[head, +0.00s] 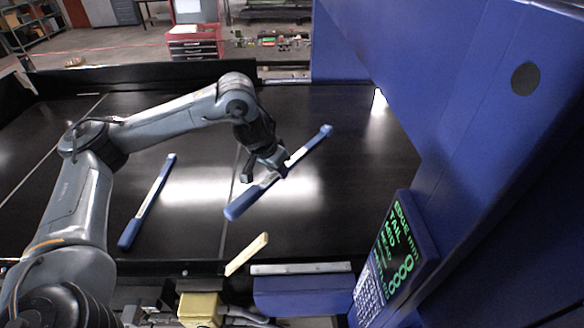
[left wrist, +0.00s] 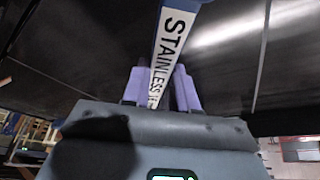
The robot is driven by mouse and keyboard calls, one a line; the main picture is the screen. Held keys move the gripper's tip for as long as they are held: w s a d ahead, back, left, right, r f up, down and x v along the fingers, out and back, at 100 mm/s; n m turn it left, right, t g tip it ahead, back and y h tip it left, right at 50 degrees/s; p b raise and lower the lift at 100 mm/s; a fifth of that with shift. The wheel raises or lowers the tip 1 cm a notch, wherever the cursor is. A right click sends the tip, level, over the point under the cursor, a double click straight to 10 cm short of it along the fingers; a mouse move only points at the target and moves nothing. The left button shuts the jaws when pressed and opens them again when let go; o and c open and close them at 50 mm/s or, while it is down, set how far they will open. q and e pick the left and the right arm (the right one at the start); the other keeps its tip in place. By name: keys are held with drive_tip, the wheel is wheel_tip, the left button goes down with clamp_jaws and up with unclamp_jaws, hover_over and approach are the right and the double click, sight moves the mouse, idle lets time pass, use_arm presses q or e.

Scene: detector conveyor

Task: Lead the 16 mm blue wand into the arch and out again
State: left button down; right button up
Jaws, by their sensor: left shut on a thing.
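My left gripper (head: 272,169) is shut on a blue wand (head: 242,203) with a white label band, gripped near its middle. The wand slants from lower left to upper right over the black belt, left of the arch. In the left wrist view the wand (left wrist: 171,48) runs up between the two purple fingers (left wrist: 160,88); its label reads "STAINLESS" and then a part too small to read. A second blue wand (head: 148,200) lies on the belt to the left. The size of either wand is not readable. The blue arch (head: 450,80) stands at the right. My right gripper is not in view.
The black belt (head: 340,220) is bare between the held wand and the arch opening. A pale wooden stick (head: 247,253) is at the belt's front edge. A control panel (head: 397,245) with green text, showing 0000, is on the arch's near side.

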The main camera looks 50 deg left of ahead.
use_arm(q)
drive_tip(key=s+a+b, duration=0.3)
drive_tip(key=s+a, duration=0.6)
drive_tip(key=s, duration=0.5)
drive_tip(key=shift+a, duration=0.2)
idle(0.3)
